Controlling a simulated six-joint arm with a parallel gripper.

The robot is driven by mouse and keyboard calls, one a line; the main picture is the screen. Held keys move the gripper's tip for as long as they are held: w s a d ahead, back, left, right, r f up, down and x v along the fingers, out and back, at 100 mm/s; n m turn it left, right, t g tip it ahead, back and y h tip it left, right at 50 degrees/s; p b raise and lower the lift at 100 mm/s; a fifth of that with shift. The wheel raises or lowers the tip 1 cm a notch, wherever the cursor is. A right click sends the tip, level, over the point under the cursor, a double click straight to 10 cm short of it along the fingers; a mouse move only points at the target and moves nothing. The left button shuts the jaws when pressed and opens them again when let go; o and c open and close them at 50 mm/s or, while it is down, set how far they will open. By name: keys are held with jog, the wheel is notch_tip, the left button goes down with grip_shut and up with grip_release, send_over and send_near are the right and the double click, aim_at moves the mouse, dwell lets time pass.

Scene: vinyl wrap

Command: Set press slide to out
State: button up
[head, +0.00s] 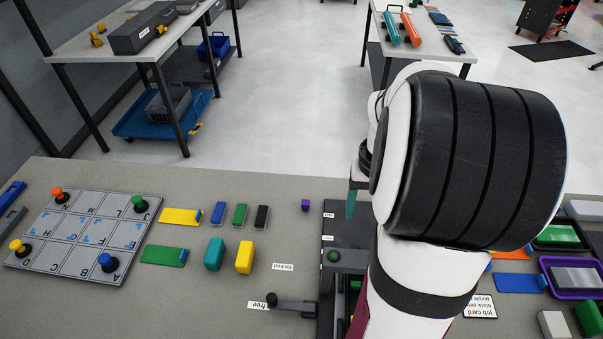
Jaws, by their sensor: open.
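The press (326,285) is a dark base at the lower middle, with its right part hidden behind my arm. A grey slide bar with a green knob (333,256) lies across it. Two small white labels sit on the base above the knob; the upper one seems to read "out". The knob is beside the lower label. A dark lever (290,305) points left at the "free" label (258,305); the "locked" label (283,267) is above it.
A grey lettered board (85,235) with coloured pegs lies at left. Several coloured blocks and cards, including a yellow block (244,257), lie between board and press. A purple tray (574,275) stands at right. Bare table lies left of the lever.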

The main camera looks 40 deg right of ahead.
aim_at(356, 246)
notch_tip(356, 246, down, 14)
jog(key=shift+r, duration=0.2)
grip_shut()
dwell(1.3)
